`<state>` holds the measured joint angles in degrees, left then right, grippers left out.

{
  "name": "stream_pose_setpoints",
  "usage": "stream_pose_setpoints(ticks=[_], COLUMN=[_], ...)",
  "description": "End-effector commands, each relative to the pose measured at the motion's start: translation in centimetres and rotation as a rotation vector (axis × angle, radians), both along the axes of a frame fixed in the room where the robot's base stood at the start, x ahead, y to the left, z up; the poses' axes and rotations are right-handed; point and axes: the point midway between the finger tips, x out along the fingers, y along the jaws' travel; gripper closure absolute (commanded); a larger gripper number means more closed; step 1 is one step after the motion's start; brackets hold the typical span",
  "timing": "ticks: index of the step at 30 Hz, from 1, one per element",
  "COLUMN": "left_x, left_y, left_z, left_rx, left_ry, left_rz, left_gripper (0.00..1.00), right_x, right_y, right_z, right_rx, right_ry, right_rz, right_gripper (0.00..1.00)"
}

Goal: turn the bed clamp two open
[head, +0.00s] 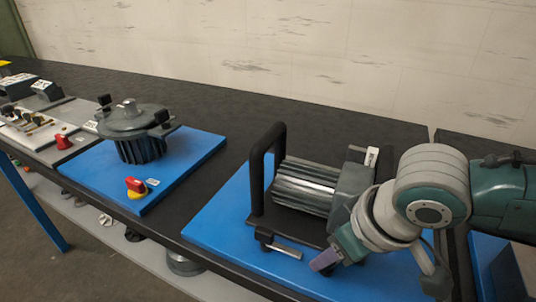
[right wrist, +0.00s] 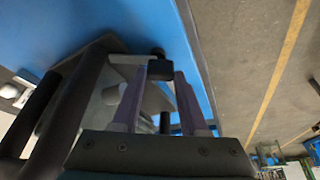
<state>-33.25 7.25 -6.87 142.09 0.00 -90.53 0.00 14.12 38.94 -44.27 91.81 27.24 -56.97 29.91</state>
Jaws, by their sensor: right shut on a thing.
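My right gripper (head: 325,262) is at the front edge of the black base plate that carries a finned grey motor (head: 305,185). In the right wrist view its two purple fingers (right wrist: 160,72) are closed on a small black clamp piece (right wrist: 160,70), which I take as bed clamp two. Another clamp (head: 265,236), black with a silver bar (head: 285,252), sits at the plate's front left corner, beside the gripper. My left gripper is not in view.
A black handle frame (head: 265,165) stands upright at the motor's left, close to the gripper. The blue mat (head: 215,225) lies under the plate. A second blue mat (head: 195,155) holds another motor (head: 135,125) and a red-yellow switch (head: 136,187). Dark bench surface between the mats is clear.

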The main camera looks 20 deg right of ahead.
Motion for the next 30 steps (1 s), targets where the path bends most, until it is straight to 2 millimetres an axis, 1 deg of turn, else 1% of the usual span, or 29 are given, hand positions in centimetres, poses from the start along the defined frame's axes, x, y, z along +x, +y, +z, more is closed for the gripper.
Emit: stream_pose_setpoints(ticks=[1, 3, 12, 19, 30], left_x=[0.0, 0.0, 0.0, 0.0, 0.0], left_y=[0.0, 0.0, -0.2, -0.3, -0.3], left_z=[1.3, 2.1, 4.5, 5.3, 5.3], left_rx=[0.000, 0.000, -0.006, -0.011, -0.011], left_ry=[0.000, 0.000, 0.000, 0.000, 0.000], left_rz=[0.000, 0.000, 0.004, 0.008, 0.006], left_gripper=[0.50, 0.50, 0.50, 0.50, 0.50], right_x=[-0.1, 0.0, 0.2, 0.3, 0.6], right_y=[0.3, 0.3, 0.4, 0.5, 0.5], right_z=[0.6, 0.6, 0.3, 0.1, 0.0], right_rx=[0.005, 0.006, 0.005, 0.005, 0.003], right_ry=[0.004, 0.004, 0.003, 0.002, 0.000], right_rz=[-0.046, -0.113, -0.399, -0.615, -0.900], right_gripper=[1.00, 1.00, 1.00, 1.00, 1.00])
